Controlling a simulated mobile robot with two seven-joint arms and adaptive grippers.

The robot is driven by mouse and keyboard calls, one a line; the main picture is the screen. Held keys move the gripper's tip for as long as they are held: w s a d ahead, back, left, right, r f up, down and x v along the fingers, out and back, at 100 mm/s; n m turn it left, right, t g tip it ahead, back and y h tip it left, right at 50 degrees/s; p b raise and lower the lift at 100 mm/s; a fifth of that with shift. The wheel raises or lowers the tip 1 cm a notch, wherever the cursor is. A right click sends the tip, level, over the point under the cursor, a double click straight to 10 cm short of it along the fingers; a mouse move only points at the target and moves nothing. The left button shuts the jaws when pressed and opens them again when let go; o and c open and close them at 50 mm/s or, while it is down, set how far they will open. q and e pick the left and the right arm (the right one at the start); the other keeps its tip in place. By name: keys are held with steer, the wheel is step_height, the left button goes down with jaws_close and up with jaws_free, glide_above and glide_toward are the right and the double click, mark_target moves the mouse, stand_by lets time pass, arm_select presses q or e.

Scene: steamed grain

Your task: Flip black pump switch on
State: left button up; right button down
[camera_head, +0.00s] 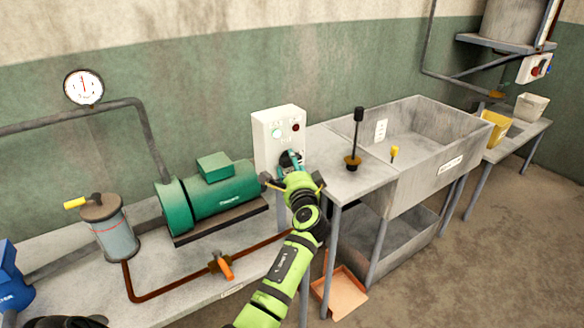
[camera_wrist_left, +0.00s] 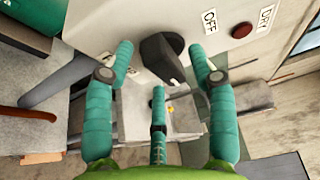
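The black pump switch (camera_head: 287,158) is a rotary knob on the front of a white control box (camera_head: 279,120). In the left wrist view the black knob (camera_wrist_left: 163,58) sits between my teal fingertips, its pointer slanting down to the right. An "OFF" label (camera_wrist_left: 209,21) is to its upper right. My left gripper (camera_head: 292,166) is at the lower front of the box. In the wrist view the left gripper (camera_wrist_left: 160,55) is open, with fingers on both sides of the knob and visible gaps. Contact cannot be told. My right gripper is not in view.
A gauge (camera_head: 84,87) hangs at upper left.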

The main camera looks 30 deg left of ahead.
arm_select(q)
steer(key=v, duration=1.2)
steer(key=shift+r, duration=0.1)
